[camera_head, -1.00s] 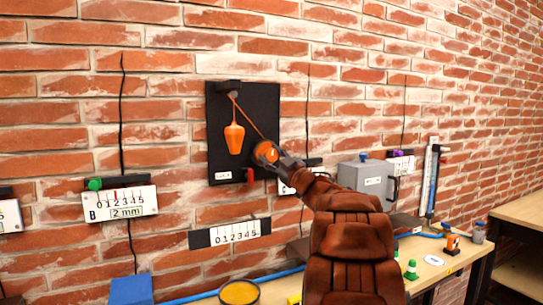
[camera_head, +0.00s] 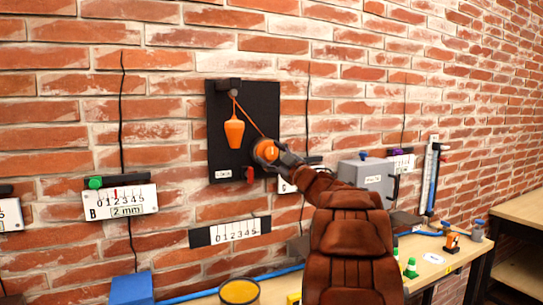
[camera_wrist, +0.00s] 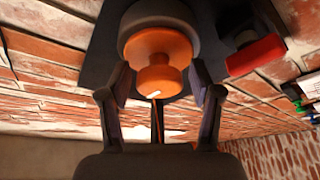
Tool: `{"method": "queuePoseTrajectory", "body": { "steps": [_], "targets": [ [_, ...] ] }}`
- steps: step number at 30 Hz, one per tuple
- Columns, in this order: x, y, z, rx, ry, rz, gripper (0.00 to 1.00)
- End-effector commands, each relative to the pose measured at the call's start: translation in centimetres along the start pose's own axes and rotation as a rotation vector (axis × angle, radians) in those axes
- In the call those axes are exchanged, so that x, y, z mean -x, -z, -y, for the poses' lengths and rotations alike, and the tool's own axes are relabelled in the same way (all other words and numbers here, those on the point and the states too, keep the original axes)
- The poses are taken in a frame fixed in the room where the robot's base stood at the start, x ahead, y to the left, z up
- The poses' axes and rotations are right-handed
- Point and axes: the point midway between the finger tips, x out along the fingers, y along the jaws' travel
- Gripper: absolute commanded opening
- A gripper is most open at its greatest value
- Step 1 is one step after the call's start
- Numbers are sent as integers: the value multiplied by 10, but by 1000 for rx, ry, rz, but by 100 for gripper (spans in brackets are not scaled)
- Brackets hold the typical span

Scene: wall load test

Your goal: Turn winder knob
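The orange winder knob (camera_head: 266,150) sits at the lower right of a black wall panel (camera_head: 222,160). A cord runs from it up to a bracket (camera_head: 229,86), and an orange tapered weight (camera_head: 234,130) hangs below the bracket. My gripper (camera_head: 275,155) reaches the knob from the lower right. In the wrist view, the knob (camera_wrist: 158,80) lies between the two fingers of my gripper (camera_wrist: 160,85), one close on each side. A small pale mark shows on the knob's end.
A red lever (camera_head: 250,174) is just below the knob on the panel, and it shows right of my gripper in the wrist view (camera_wrist: 255,56). A scale strip (camera_head: 236,230) is below. A grey box (camera_head: 366,181) is to the right. The bench (camera_head: 440,262) holds several small items.

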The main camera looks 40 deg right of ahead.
Motion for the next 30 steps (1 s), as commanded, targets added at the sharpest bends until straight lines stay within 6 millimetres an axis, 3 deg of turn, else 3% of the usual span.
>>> {"method": "queuePoseTrajectory", "body": {
  "steps": [14,30],
  "targets": [
    [8,0,-1,0,-2,2,70],
    [96,0,-1,1,-3,2,70]
  ]
}}
